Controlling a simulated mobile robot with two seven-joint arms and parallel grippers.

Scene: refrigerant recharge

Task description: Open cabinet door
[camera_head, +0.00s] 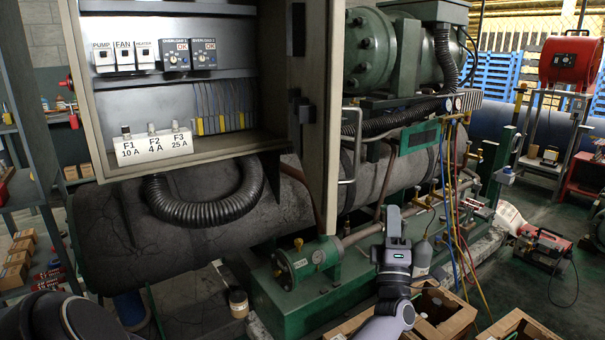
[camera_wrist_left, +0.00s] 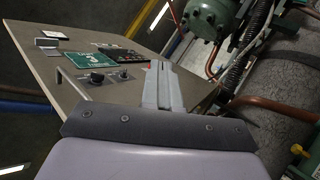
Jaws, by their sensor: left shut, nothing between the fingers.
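The cabinet (camera_head: 82,90) stands open in the head view, with switches, wiring and fuses showing inside. Its beige door (camera_head: 326,130) is swung out at the right and seen nearly edge-on. In the left wrist view the door's face (camera_wrist_left: 120,85) carries a green label, knobs and a dark panel. My left gripper (camera_head: 393,215) is to the right of the door and lower than most of it, shut and empty. In the left wrist view its fingers (camera_wrist_left: 162,85) overlap the door's face; contact cannot be told. My right gripper is not in view.
A green compressor and its dark tank (camera_head: 390,160) stand behind the door. Colored hoses (camera_head: 455,190) hang right of my left gripper. Open cardboard boxes (camera_head: 445,312) lie below. A red machine (camera_head: 545,250) is on the floor at right. Shelves (camera_head: 25,190) stand at left.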

